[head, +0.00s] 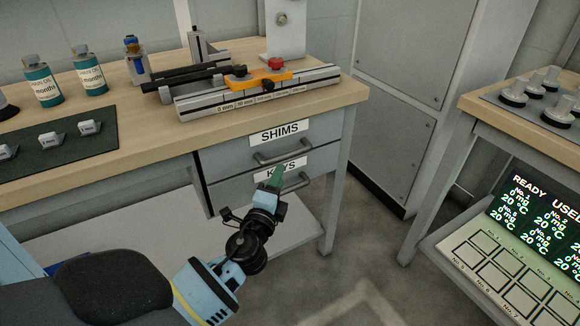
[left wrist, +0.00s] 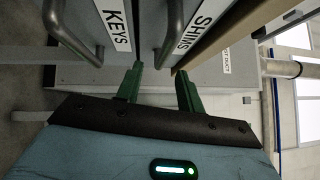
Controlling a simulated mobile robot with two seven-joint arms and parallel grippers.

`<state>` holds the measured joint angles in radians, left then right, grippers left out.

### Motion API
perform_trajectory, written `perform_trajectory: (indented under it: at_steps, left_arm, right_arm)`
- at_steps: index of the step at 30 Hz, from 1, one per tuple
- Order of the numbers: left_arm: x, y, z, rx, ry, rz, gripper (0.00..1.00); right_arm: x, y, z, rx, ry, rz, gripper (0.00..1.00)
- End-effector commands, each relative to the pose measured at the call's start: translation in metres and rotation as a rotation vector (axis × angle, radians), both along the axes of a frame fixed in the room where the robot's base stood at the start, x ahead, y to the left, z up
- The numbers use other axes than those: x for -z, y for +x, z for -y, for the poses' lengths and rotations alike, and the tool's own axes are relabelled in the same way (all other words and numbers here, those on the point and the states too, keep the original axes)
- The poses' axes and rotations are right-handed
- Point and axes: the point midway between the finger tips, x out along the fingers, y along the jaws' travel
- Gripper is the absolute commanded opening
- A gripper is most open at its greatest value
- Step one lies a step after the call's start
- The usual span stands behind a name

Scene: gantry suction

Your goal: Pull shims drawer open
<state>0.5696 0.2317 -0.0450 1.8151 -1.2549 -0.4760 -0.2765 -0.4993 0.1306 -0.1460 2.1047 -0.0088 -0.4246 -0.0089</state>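The grey SHIMS drawer (head: 240,160) sits under the worktop and looks shut. Its bar handle (head: 283,151) is below the white SHIMS label (head: 281,132); in the left wrist view the handle (left wrist: 173,30) shows beside its label (left wrist: 203,24). My left gripper (head: 279,171) has green fingers and is just below this handle, in front of the KEYS label. In the left wrist view its fingers (left wrist: 160,72) are apart and empty. The SHIMS handle appears ahead between the fingertips, but I cannot tell the depth gap. My right gripper is not in view.
The worktop (head: 150,140) carries a measuring rail (head: 215,108) and bottles. A second bench (head: 500,120) with a display stands right. Open floor lies between.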

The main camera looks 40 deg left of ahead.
Motion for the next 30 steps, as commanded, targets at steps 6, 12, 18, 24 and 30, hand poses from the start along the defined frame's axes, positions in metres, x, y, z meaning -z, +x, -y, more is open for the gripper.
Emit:
perform_trajectory:
  at_steps: [6,12,18,24,30]
  left_arm:
    - [-0.007,0.005,-0.002,-0.010,0.028,0.015,0.38]
    - [-0.009,0.016,-0.007,-0.008,0.027,0.016,0.38]
    - [-0.013,0.044,-0.018,-0.007,0.027,0.015,0.38]
    - [-0.015,0.066,-0.027,-0.008,0.025,0.014,0.38]
    - [-0.016,0.076,-0.031,-0.008,0.025,0.013,0.38]
  right_arm:
    - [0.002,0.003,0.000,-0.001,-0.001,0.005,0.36]
    - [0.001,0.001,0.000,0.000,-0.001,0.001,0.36]
    - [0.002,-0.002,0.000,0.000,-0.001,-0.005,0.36]
    - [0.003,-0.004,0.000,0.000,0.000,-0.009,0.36]
    - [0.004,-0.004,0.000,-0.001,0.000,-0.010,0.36]
